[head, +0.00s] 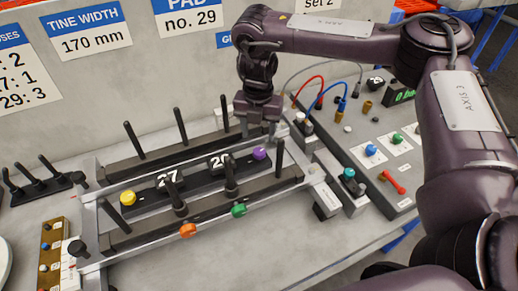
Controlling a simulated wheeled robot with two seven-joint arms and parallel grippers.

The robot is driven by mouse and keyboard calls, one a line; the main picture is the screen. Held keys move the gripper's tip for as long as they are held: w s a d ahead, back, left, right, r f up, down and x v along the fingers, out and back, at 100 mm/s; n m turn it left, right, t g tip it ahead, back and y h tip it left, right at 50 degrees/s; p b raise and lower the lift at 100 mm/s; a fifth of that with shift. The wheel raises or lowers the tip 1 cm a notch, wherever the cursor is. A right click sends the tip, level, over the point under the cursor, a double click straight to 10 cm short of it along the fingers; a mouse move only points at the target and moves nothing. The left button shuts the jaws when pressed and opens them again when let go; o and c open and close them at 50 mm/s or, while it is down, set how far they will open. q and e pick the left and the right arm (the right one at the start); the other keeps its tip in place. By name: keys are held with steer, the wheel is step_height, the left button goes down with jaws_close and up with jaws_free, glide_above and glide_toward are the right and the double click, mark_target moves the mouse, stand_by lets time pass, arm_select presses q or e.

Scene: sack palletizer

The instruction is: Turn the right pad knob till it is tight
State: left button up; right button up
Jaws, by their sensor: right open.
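A dark pad bar (205,186) with number plates lies between the rails of a frame on the bench. A purple knob (261,153) sits at its right end and a yellow knob (128,198) at its left end. My right gripper (258,128) points down just behind the purple knob, close to it in the picture. Its jaws are open. They are small and dark here, and I cannot tell whether they touch anything. How far the purple knob is screwed in does not show. My left gripper is out of view.
Upright black tines (181,125) stand on both dark bars around the pad. Orange (188,231) and green (239,210) knobs sit on the front rail. A teal knob (349,173) and a control panel (375,147) with hoses stand to the right. The front right bench top is clear.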

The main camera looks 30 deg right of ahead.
mark_target(260, 151)
steer(key=f, duration=0.4)
steer(key=shift+s+d+f+b, duration=0.1)
steer(key=shift+s+d+b, duration=0.1)
steer(key=shift+b, duration=0.1)
steer(key=shift+f, duration=0.4)
steer(key=shift+w+a+f+p, duration=0.15)
steer(key=shift+f+p, duration=0.2)
steer(key=shift+f, duration=0.45)
